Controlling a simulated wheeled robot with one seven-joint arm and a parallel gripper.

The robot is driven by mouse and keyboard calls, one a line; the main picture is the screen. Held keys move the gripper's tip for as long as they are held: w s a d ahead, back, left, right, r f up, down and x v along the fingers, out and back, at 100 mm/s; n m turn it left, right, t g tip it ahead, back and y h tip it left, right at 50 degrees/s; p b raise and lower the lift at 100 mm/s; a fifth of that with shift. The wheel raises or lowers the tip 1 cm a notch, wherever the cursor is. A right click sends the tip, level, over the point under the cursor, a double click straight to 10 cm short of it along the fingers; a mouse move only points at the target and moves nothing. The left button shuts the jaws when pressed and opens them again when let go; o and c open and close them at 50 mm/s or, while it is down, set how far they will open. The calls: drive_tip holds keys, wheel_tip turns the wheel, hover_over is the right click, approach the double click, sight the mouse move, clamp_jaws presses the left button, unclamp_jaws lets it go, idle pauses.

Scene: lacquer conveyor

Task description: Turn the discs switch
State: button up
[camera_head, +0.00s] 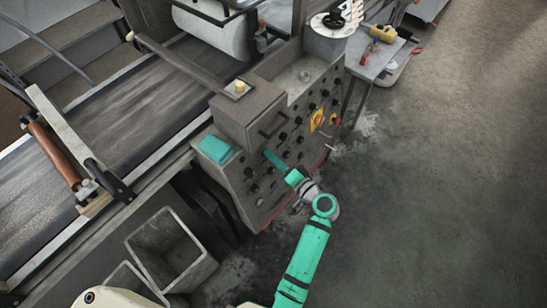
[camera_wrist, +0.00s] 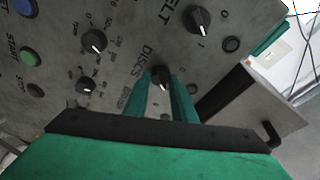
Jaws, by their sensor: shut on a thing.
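The discs switch (camera_wrist: 160,74) is a small black rotary knob on the grey control panel (camera_wrist: 120,20), beside the printed word DISCS in the wrist view. My gripper (camera_wrist: 163,84) has its two green fingers on either side of this knob and is shut on it. The fingers hide part of the knob, so its exact setting is hard to read. In the head view my gripper (camera_head: 268,154) reaches the front of the control panel (camera_head: 236,172), and the discs switch cannot be made out behind the fingers.
The belt knob (camera_wrist: 198,19), two more knobs (camera_wrist: 93,41) (camera_wrist: 89,86), a blue button (camera_wrist: 25,7) and a green button (camera_wrist: 29,61) sit nearby on the panel. A yellow-backed red switch (camera_head: 317,120) is further right. The floor (camera_head: 430,200) to the right is clear.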

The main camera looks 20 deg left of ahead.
drive_tip(key=o, duration=1.1)
drive_tip(key=shift+c, duration=0.2)
drive_tip(key=shift+d, duration=0.1)
drive_tip(key=v, duration=1)
drive_tip(key=shift+s+d, duration=0.3)
